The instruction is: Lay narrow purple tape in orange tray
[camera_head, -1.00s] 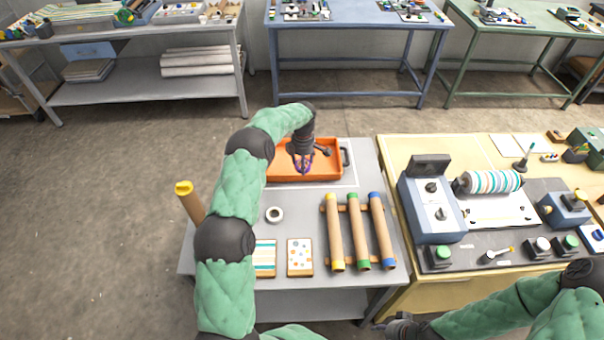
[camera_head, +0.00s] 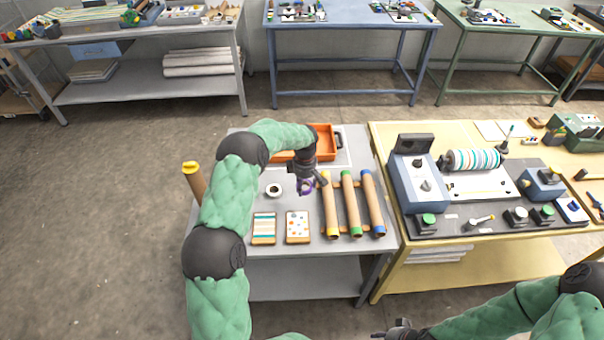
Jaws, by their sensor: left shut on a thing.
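The purple tape (camera_head: 306,189) is a thin ring at the tips of my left gripper (camera_head: 309,184), which is shut on it. Both are over the grey table, in front of the orange tray and left of the cardboard tubes. I cannot tell how high the tape is above the table. The orange tray (camera_head: 324,137) lies at the back of the grey table, and my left arm covers its left part. My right gripper (camera_head: 382,334) shows only in part at the bottom edge, away from the table; its fingers are unclear.
Two patterned cards (camera_head: 264,228) (camera_head: 297,227) lie in front. Several tubes with coloured ends (camera_head: 351,205) rest at right on a rack. A yellow bench (camera_head: 390,262) with the press stands further right.

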